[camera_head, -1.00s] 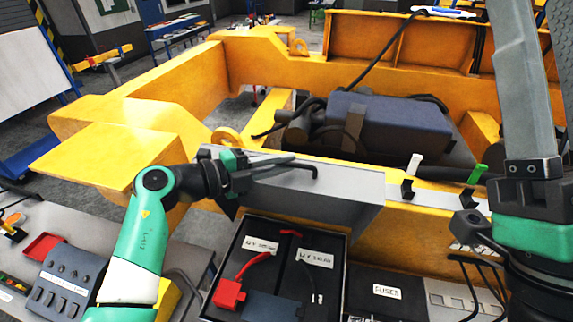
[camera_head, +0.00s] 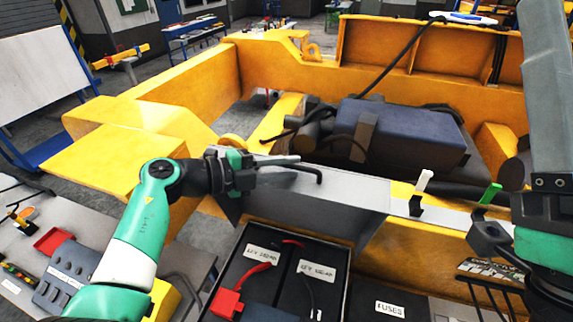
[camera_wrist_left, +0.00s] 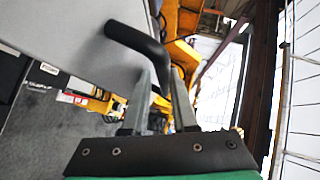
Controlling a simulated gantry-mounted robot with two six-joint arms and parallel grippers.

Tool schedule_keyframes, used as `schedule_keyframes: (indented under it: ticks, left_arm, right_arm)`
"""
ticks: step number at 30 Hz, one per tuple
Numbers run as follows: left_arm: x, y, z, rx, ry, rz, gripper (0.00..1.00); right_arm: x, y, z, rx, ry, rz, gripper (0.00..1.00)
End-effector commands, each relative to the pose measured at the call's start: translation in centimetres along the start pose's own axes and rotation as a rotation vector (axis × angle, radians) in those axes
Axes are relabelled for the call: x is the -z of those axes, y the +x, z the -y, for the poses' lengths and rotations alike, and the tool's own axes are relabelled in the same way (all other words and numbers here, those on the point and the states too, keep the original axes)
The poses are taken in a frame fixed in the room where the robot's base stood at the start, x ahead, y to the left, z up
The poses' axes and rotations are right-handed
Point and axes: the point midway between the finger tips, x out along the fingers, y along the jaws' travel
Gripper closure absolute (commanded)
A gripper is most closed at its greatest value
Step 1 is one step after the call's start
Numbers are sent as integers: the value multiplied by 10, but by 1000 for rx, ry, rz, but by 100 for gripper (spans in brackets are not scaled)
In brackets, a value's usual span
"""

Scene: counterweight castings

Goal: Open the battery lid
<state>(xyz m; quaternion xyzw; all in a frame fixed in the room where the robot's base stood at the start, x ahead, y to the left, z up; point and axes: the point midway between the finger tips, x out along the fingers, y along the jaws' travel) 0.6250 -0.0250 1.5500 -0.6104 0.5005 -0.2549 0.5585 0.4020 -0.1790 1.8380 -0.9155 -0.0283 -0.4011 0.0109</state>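The battery lid (camera_head: 345,193) is a grey sheet-metal cover on the yellow frame's near side, and it looks closed. Its black bar handle (camera_head: 317,172) bends down near the lid's middle; it also shows large in the left wrist view (camera_wrist_left: 133,42). My left gripper (camera_head: 295,166) lies along the handle from the left. In the left wrist view its two fingers (camera_wrist_left: 160,80) stand on either side of the handle bar; whether they press on it is unclear. The lid (camera_wrist_left: 70,30) fills that view's upper left. My right gripper (camera_head: 490,240) shows only partly at the right edge, its fingers unclear.
A black tray (camera_head: 215,280) with red-capped cables stands in front of the lid, with a fuses box (camera_head: 388,308) beside it. White (camera_head: 425,182) and green (camera_head: 490,193) levers stand right of the lid. A blue-grey motor (camera_head: 405,130) lies inside the yellow frame (camera_head: 130,120).

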Motion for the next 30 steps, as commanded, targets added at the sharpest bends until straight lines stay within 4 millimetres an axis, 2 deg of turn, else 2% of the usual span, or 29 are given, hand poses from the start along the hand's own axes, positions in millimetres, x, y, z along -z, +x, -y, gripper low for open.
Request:
schedule_keyframes:
  ticks: [1,3,11,17,24,30]
  left_arm:
    - [0,0,0,0,1,0,64]
    - [0,0,0,0,1,0,55]
    - [0,0,0,0,2,1,55]
    - [-2,-9,2,2,4,2,55]
    - [0,-32,3,3,6,3,55]
    - [-2,-79,-1,7,7,5,55]
  right_arm:
    - [0,0,0,0,0,0,50]
    - [0,0,0,0,0,0,50]
    - [0,0,0,0,0,0,50]
    - [5,6,0,0,0,0,50]
    - [15,17,0,0,0,0,50]
    - [3,4,0,0,0,0,50]
